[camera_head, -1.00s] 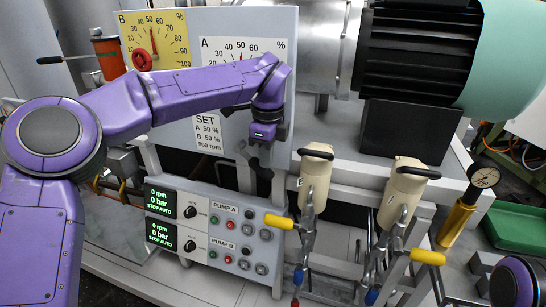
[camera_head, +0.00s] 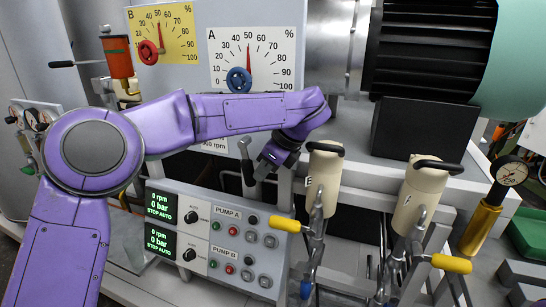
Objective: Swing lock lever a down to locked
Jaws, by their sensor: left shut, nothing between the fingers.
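No lever carries a readable lever label, so I cannot tell which one is lever a. A grey lever with a dark lower end (camera_head: 246,162) stands upright below the dial panel. My left gripper (camera_head: 262,174) is just right of it, shut and empty, tilted down and left. I cannot tell whether they touch. Two yellow-handled levers stick out beside the cream pump heads: the left yellow handle (camera_head: 283,224) and the right yellow handle (camera_head: 451,263). Both lie roughly level, clear of my gripper. My right gripper is out of view.
The pump control panel (camera_head: 219,270) stands below my left forearm. Left and right cream pump heads (camera_head: 325,175) (camera_head: 418,193) with black handles stand right of my gripper. Dial A (camera_head: 252,58) and dial B (camera_head: 162,33) are behind. A gauge (camera_head: 511,173) is at right.

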